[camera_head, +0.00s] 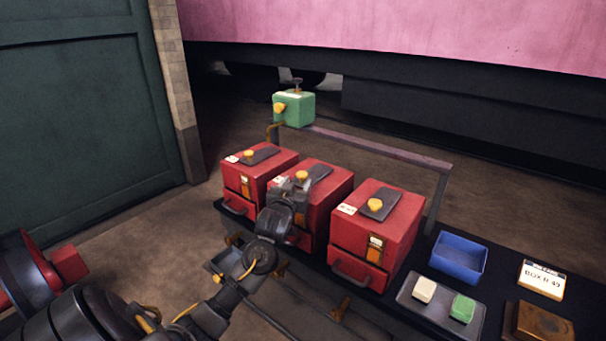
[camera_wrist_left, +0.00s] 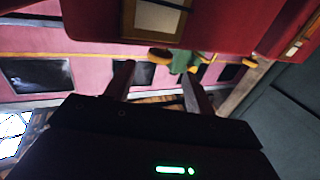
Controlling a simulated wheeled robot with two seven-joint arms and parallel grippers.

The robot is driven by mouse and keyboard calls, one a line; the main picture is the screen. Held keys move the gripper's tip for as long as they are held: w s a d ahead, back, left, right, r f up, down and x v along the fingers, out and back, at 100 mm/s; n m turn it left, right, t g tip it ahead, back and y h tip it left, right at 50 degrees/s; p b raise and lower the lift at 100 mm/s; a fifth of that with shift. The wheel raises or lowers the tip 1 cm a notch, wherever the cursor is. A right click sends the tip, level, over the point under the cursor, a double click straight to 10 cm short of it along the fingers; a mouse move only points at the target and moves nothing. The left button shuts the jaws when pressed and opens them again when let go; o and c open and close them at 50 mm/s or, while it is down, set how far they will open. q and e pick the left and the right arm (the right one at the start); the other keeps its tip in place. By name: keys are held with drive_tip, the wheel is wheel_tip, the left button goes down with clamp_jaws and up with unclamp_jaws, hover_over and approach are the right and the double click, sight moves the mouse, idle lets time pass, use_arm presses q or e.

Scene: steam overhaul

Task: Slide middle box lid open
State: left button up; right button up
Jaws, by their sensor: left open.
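The middle red box (camera_head: 334,190) stands between the left red box (camera_head: 284,158) and the right red box (camera_head: 396,220). Its dark lid plate (camera_head: 319,172) lies on top with a yellow knob (camera_head: 302,176) at its near left end. My left gripper (camera_head: 294,186) is at the middle box's near top edge, close to the knob, and hides part of the front. In the left wrist view its two fingers (camera_wrist_left: 158,78) are apart, with a yellow part (camera_wrist_left: 159,54) beyond them. I cannot tell whether the fingers touch the knob. My right gripper is out of view.
A green box (camera_head: 294,108) stands behind the boxes by a rail (camera_head: 385,148). On the black bench to the right are a blue bin (camera_head: 459,258), a grey tray (camera_head: 418,307) with a white and a green block, a label card (camera_head: 541,280) and a brown box (camera_head: 540,322).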

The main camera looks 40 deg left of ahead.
sight(301, 176)
use_arm(q)
drive_tip(key=x, duration=0.6)
drive_tip(key=shift+w, duration=0.25)
clamp_jaws()
